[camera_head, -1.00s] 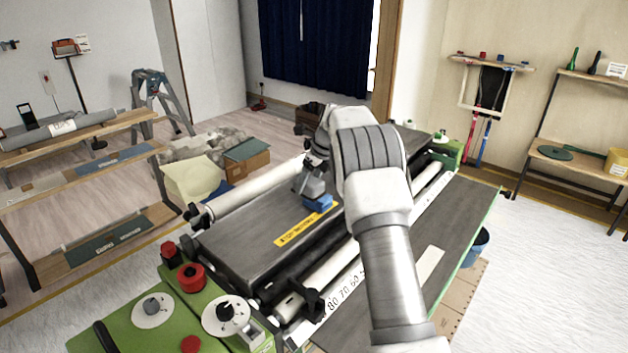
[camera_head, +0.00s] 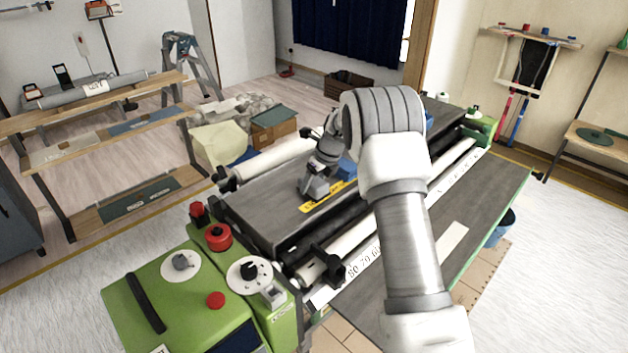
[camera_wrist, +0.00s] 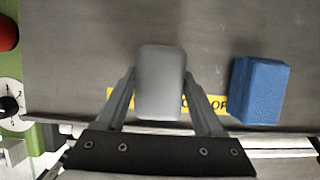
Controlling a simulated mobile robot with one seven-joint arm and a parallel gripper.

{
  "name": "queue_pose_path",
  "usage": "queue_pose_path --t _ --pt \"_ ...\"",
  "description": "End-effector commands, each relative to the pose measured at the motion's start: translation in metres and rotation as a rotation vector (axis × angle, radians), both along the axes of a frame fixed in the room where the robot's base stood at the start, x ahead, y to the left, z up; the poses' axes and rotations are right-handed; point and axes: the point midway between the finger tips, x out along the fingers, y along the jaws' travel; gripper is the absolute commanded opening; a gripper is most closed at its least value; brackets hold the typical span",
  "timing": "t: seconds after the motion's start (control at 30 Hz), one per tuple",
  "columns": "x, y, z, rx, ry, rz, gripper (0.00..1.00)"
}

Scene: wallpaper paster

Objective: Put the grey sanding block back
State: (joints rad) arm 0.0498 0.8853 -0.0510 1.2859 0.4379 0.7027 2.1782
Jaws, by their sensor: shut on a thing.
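The grey sanding block (camera_wrist: 161,82) is between the two fingers of my gripper (camera_wrist: 160,76) in the wrist view. The fingers touch its sides, and my gripper is shut on it. In the head view the grey block (camera_head: 314,188) shows small below my gripper (camera_head: 318,178), over the dark machine top near the yellow label. Whether it touches the top is hard to tell. A blue block (camera_wrist: 259,91) lies on the machine top to the right of the grey one, apart from it. It also shows partly hidden behind my gripper in the head view (camera_head: 347,168).
The pasting machine's dark top (camera_head: 262,212) has free room left of my gripper. Its green end housing (camera_head: 180,298) carries red buttons and dials. White rollers (camera_head: 275,158) run along its sides. A wooden shelf rack (camera_head: 100,148) stands at the left, and a stepladder (camera_head: 192,65) behind it.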

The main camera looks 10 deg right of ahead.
Motion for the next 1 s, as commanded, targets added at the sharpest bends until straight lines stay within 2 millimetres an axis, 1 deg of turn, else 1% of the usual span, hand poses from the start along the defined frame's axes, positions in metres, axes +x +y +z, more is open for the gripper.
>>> queue_pose_path --t 0.2,0.23,0.3,0.4,0.8,1.0 --pt "0.000 0.000 -0.005 0.001 -0.001 0.000 0.12" --pt "0.000 0.000 -0.006 0.000 0.000 0.000 0.71" --pt "0.000 0.000 -0.005 0.000 0.000 0.000 0.84" --pt "0.000 0.000 -0.005 0.000 0.000 0.000 1.00" --pt "0.000 0.000 -0.005 0.001 -0.002 0.000 1.00" --pt "-0.013 -0.010 0.034 -0.001 -0.005 -0.002 1.00"
